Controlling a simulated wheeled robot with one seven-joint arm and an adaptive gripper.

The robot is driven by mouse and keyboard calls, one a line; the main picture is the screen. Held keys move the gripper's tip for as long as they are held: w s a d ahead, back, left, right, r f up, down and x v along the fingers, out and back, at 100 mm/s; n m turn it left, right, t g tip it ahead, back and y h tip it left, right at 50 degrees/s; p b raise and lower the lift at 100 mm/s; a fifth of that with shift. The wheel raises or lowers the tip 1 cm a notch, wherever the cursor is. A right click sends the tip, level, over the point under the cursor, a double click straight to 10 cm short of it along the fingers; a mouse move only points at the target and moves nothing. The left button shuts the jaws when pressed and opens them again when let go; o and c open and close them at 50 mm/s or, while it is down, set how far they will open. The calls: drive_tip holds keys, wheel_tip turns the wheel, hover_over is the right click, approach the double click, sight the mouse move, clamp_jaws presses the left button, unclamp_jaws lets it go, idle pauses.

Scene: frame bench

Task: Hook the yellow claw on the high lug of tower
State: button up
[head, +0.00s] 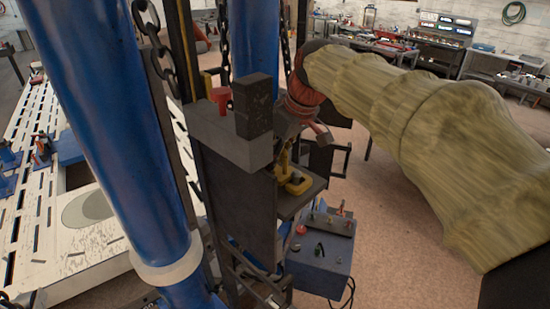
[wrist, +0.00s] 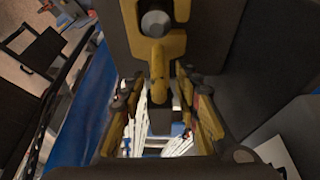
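The yellow claw (head: 297,184) rests on or just above a small dark shelf beside the tower in the head view. In the wrist view a yellow claw-shaped piece (wrist: 155,55) shows at top centre, curved around a round grey pin end. My gripper (wrist: 160,100) has its two yellowish fingers spread apart, with a visible gap below that piece. I see no finger clearly touching it.
A black block (head: 254,106) and a red piece (head: 220,97) stand on top of the tower. A thick blue post (head: 120,120) and hanging chains are close by. A blue control box (head: 320,262) sits below right. A slotted white table (head: 40,215) lies left.

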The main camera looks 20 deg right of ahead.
drive_tip(key=shift+o, duration=0.8)
drive_tip(key=shift+f, duration=0.1)
drive_tip(key=v, duration=1.2)
